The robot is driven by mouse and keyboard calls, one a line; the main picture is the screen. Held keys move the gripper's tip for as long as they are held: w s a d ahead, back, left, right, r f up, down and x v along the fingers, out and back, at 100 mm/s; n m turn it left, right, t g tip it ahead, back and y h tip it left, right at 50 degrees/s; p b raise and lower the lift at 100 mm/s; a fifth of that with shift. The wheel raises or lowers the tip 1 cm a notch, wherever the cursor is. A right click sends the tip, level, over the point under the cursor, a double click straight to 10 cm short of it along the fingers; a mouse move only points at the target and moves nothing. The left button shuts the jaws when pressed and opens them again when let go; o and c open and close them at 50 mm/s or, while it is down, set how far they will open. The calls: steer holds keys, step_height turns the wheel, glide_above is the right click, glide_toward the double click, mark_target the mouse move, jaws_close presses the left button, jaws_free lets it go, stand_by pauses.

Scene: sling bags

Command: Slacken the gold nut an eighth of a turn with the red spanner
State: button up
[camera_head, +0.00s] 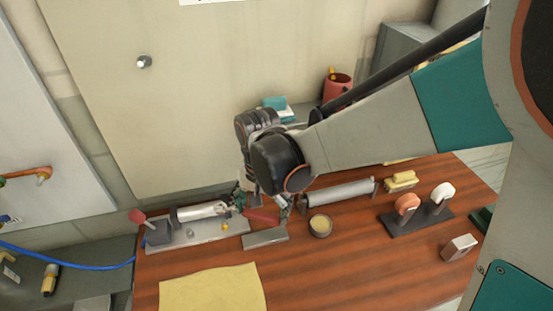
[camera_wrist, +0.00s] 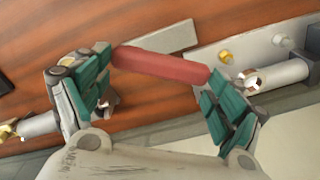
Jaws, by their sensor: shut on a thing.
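The red spanner (camera_head: 262,217) lies lengthwise between the fingers of my gripper (camera_head: 263,205), above the table. In the wrist view my gripper (camera_wrist: 160,68) has its green pads against the two ends of the red bar (camera_wrist: 165,66), shut on it. A small gold nut (camera_head: 225,227) sits on the grey base plate (camera_head: 200,236), just left of the gripper. It also shows in the wrist view (camera_wrist: 225,57), slightly beyond the spanner's right end. Whether the spanner touches the nut I cannot tell; the finger hides that end.
A silver cylinder (camera_head: 200,211) lies on the plate beside the gripper. A flat grey bar (camera_head: 265,238) lies close below. A grey roller (camera_head: 340,193), round tin (camera_head: 320,225) and dark stand (camera_head: 415,218) are to the right.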

steer(key=shift+f+b, duration=1.95)
steer(key=shift+f, duration=0.7)
steer(key=shift+f+b, duration=1.45)
steer(key=shift+f, duration=0.25)
steer(key=shift+w, duration=0.1)
steer(key=shift+w+d+n, duration=0.2)
steer(key=shift+w+n, duration=0.85)
steer(key=shift+n, duration=0.15)
steer(key=shift+w+n, duration=1.1)
steer(key=shift+w, duration=0.05)
steer(key=shift+w, duration=0.1)
